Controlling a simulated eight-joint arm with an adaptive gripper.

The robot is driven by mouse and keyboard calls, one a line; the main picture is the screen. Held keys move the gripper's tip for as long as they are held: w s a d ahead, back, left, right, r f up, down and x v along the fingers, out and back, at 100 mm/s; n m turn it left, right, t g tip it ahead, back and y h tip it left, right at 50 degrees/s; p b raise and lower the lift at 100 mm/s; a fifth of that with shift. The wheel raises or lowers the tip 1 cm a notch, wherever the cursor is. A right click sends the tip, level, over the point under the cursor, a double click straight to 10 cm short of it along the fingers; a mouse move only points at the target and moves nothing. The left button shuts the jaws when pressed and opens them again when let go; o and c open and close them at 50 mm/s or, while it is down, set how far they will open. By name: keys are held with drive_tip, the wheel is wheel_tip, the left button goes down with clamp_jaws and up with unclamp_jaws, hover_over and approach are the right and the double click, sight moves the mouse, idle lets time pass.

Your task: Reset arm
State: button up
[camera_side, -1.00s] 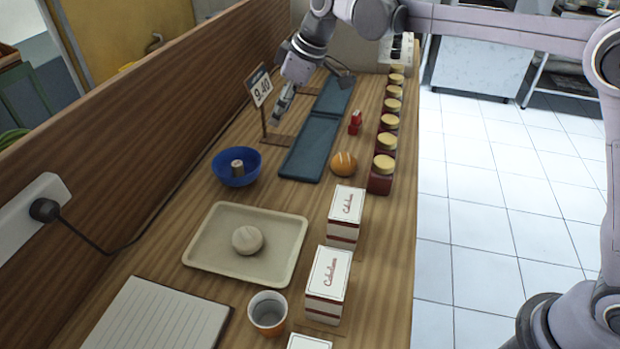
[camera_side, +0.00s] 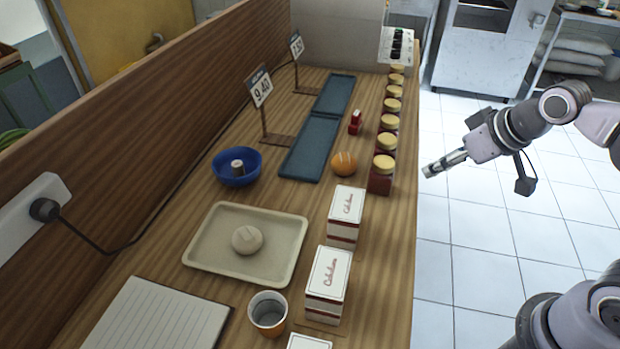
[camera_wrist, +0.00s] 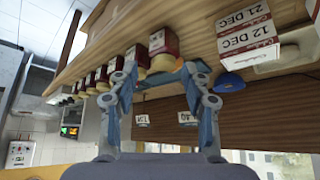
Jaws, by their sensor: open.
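My gripper (camera_side: 436,168) hangs in the air to the right of the wooden counter (camera_side: 392,225), over the tiled floor. It is apart from everything on the counter. In the wrist view the two fingers of my gripper (camera_wrist: 158,75) are spread apart with nothing held between them. The row of jars (camera_side: 385,165) along the counter's right edge is the closest group of things to it in the side view.
On the counter are a blue bowl (camera_side: 222,172), a beige tray (camera_side: 205,250) with a dough ball (camera_side: 247,240), a bread roll (camera_side: 344,163), white boxes (camera_side: 328,275), a cup (camera_side: 268,318), dark blue mats (camera_side: 308,150) and price signs (camera_side: 261,88). The floor (camera_side: 450,250) right of the counter is clear.

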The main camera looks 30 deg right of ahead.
drive_tip(key=shift+s+d+f+m, duration=0.2)
drive_tip(key=shift+s+d+f, duration=0.05)
drive_tip(key=shift+s+f, duration=0.35)
drive_tip(key=shift+s+d+f+m, duration=0.2)
drive_tip(key=shift+s+d+f, duration=0.05)
drive_tip(key=shift+s+f, duration=0.3)
